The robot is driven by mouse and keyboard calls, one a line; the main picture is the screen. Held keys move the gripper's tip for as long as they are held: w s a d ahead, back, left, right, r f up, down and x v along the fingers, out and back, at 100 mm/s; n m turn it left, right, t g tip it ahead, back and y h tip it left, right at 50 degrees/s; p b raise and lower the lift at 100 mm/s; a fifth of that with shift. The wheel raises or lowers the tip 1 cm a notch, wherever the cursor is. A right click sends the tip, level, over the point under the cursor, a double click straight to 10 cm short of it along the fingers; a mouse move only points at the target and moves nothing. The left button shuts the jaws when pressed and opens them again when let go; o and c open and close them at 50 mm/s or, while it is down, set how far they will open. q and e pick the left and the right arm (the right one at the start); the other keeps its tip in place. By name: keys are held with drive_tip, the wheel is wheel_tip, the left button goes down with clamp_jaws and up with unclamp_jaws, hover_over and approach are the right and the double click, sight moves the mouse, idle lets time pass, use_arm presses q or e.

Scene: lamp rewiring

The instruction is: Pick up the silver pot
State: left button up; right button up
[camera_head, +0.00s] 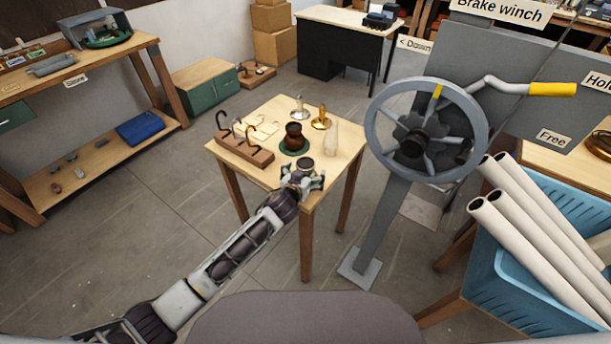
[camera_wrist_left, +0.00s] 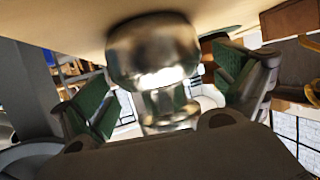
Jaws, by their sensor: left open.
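The silver pot (camera_head: 305,164) stands near the front edge of the small wooden table, seen from above with a dark round top. It shows large and shiny in the left wrist view (camera_wrist_left: 155,60), between the two green-padded fingers. My left gripper (camera_head: 303,180) is open at the pot, with one finger (camera_wrist_left: 98,108) on each side of it. Gaps show between the pot and both pads in the wrist view, so it is not gripped. The gripper partly hides the pot's lower part in the head view. My right gripper is not in view.
On the small table (camera_head: 265,110) are a wooden rack with dark hooks (camera_head: 243,150), a brown pot on a green mat (camera_head: 294,137), a silver candleholder (camera_head: 299,108), a brass one (camera_head: 321,119) and a pale cylinder (camera_head: 331,138). A brake winch wheel (camera_head: 426,130) stands close at right.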

sight(305, 166)
use_arm(q)
drive_tip(key=c, duration=1.3)
drive_tip(key=shift+c, duration=0.2)
drive_tip(key=shift+r+b, duration=0.3)
drive_tip(key=shift+r, duration=4.75)
